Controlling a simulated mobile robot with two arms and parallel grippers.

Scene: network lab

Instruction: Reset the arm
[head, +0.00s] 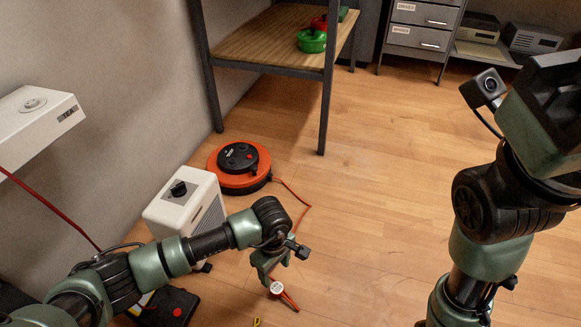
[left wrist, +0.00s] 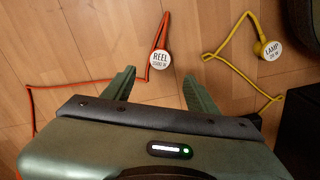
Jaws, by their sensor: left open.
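My left arm reaches in from the lower left. Its gripper (head: 268,272) points down over the wood floor, above a round white tag on an orange cord (head: 290,300). In the left wrist view, my left gripper's two green fingers (left wrist: 160,82) stand apart with nothing between them. The tag marked REEL (left wrist: 160,58) lies just beyond the fingertips. My right arm rises at the right side, with its wrist camera (head: 484,88) at the upper right. Part of the right hand (head: 545,125) shows, but its fingers are not visible.
An orange cord reel (head: 238,166) and a white box with a black knob (head: 186,200) stand on the floor near the left arm. A metal-legged shelf (head: 262,48) is behind. A yellow cord has a LAMP tag (left wrist: 271,49). The middle floor is clear.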

